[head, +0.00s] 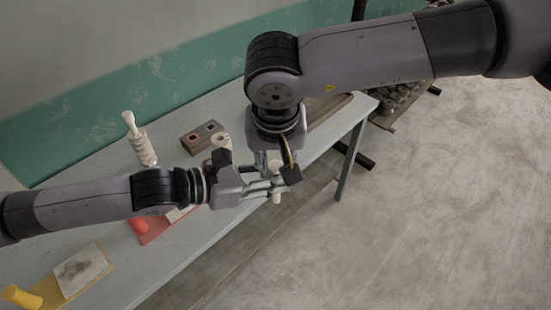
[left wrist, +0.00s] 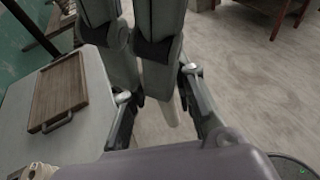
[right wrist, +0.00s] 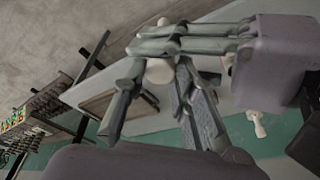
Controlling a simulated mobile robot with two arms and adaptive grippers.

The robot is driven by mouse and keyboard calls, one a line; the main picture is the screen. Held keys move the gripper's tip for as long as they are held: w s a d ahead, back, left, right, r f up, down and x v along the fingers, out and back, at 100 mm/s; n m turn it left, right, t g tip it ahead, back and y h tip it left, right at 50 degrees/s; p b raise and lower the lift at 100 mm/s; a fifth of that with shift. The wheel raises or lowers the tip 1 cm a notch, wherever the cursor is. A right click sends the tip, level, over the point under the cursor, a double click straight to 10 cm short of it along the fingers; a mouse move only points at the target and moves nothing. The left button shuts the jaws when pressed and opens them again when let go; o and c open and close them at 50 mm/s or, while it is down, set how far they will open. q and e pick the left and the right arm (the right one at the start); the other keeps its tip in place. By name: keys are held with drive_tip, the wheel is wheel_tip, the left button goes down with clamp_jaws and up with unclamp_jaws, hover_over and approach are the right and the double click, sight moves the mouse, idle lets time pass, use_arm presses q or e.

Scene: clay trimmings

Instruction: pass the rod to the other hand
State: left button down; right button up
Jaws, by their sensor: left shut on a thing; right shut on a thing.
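The rod is a pale, smooth cylinder; its lower end (head: 276,197) hangs just below the meeting fingers in the head view. My left gripper (head: 270,188) comes in from the left and is shut on the rod. My right gripper (head: 276,171) comes down from above and is shut on it too. In the left wrist view the rod (left wrist: 171,113) shows between the fingers, with my right gripper's fingers above it. In the right wrist view a rounded part of the rod (right wrist: 160,71) shows beside my left gripper's fingers. Much of the rod is hidden by the fingers.
The grey table (head: 190,255) lies below and behind the grippers. On it are a brown block with openings (head: 203,138), a white turned piece (head: 145,149), a red tray (head: 153,238), a yellow board (head: 98,275) and a wooden tray (head: 330,106). The floor at right is mostly clear.

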use_arm(q)
drive_tip(key=c, duration=1.2)
unclamp_jaws()
drive_tip(key=shift+c, duration=0.2)
drive_tip(key=v, duration=0.7)
drive_tip(key=shift+a, duration=0.15)
